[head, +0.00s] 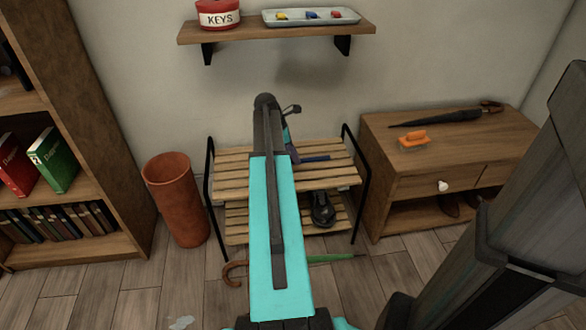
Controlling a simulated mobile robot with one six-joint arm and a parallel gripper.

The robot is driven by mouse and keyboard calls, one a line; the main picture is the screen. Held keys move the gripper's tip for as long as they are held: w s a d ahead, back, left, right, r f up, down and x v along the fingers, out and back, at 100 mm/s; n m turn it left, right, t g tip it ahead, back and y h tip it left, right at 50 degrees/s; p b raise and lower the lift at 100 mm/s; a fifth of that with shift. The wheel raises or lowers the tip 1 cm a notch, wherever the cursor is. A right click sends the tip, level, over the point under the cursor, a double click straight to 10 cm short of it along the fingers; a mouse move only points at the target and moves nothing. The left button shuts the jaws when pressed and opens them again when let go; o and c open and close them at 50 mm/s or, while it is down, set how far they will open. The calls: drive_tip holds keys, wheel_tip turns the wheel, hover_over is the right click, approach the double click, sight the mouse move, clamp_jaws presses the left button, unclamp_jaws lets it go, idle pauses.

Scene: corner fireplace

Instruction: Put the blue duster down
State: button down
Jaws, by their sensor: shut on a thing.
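A dark blue stick-like thing (316,157), which looks like part of the blue duster, shows just right of my arm, at the upper slats of the wooden shoe rack (330,178). My gripper (293,154) is mostly hidden behind my turquoise arm link; only a small part of the wrist and jaw area shows beside it. It is shut on the duster, over the rack's top. The rest of the duster is hidden by my arm, and I cannot tell whether it touches the slats.
A terracotta bin (178,200) stands left of the rack. A wall shelf (275,31) hangs above. Dark shoes (322,208) sit lower down; a green umbrella (330,258) lies on the floor.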

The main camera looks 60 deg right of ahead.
drive_tip(key=shift+f+b, duration=0.85)
drive_tip(key=shift+f, duration=1.65)
drive_tip(key=c, duration=1.7)
unclamp_jaws()
drive_tip(key=p+v, duration=0.3)
drive_tip(key=v, duration=0.8)
drive_tip(key=shift+r+p, duration=0.35)
drive_tip(key=shift+p, duration=0.05)
drive_tip(key=shift+w+r, duration=0.15)
